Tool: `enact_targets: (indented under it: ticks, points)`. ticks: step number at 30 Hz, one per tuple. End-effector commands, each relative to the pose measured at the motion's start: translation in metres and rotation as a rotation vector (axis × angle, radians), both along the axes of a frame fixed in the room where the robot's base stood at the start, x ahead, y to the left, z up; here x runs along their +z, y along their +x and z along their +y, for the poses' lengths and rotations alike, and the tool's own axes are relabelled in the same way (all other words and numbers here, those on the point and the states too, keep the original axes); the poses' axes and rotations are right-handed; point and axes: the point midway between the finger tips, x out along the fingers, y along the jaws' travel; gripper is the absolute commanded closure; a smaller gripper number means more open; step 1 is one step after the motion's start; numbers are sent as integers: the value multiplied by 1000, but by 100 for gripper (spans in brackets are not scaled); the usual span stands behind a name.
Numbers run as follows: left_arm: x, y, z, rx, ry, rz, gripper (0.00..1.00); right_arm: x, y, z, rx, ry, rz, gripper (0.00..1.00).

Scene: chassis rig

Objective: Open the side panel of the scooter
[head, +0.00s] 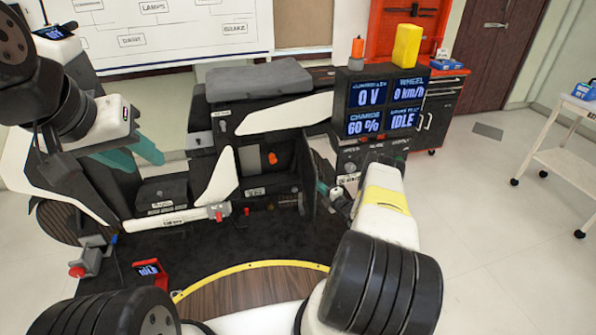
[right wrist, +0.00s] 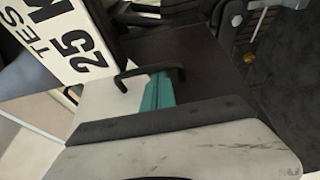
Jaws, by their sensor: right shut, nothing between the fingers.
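The scooter rig (head: 275,115) stands in the middle of the head view. Its side compartment is exposed, with an orange part (head: 271,158) inside. The dark side panel (head: 322,172) stands swung out at the right of the opening. In the right wrist view the panel (right wrist: 205,55) carries a black bar handle (right wrist: 150,73). My right gripper (right wrist: 158,92) is shut, its teal fingers close by the handle; I cannot tell if they touch it. It is partly hidden in the head view (head: 325,188). My left gripper (head: 145,158) is open and empty, left of the compartment.
A display unit (head: 384,105) stands right of the opening, close to my right forearm. A white tube with a red clip (head: 190,215) lies before the rig. A small red-framed display (head: 150,273) is on the dark mat. Floor at the right is clear up to a white cart (head: 565,150).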

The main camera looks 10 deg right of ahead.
Motion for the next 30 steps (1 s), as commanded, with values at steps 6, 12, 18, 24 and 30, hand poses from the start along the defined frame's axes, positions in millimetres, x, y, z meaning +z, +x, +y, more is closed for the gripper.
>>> enact_targets:
  ticks: [6,12,18,24,30]
  points:
    - [0,0,0,0,0,0,64,-1,2,-18,0,0,0,100]
    - [0,0,0,0,0,0,64,0,3,-25,0,1,1,100]
    - [0,0,0,0,0,0,64,0,4,-26,0,1,1,100]
    - [0,0,0,0,0,0,64,0,4,-26,0,1,0,100]
    - [0,0,0,0,0,0,64,0,4,-27,0,0,1,100]
